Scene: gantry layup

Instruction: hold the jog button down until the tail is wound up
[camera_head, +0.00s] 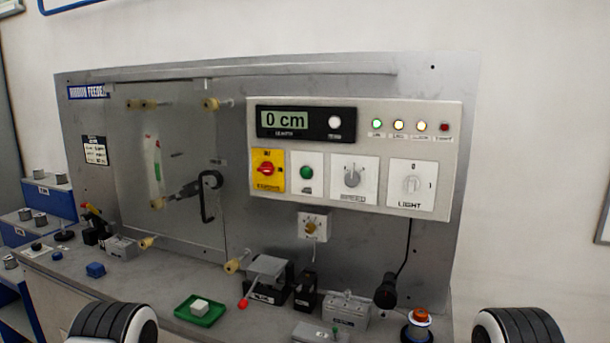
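A grey feeder machine panel (350,255) stands on the bench. Its control box (440,130) has a display (285,119) reading 0 cm. Below it are a yellow plate with a red knob (266,170), a green push button (306,173) on a white plate, a selector knob (352,177) and a LIGHT switch (411,184). I cannot read which control is the jog button. A white and green strip (153,165) shows on the left of the panel; I cannot tell whether it is the tail. Neither gripper is in view; only rounded parts of my arms show at the bottom corners.
A green tray (201,312) with a white block stands at the bench front. A grey fixture with a red-tipped lever (267,268), a grey box (346,309) and a red-topped round item (418,325) crowd the bench. Blue bins (48,199) stand left.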

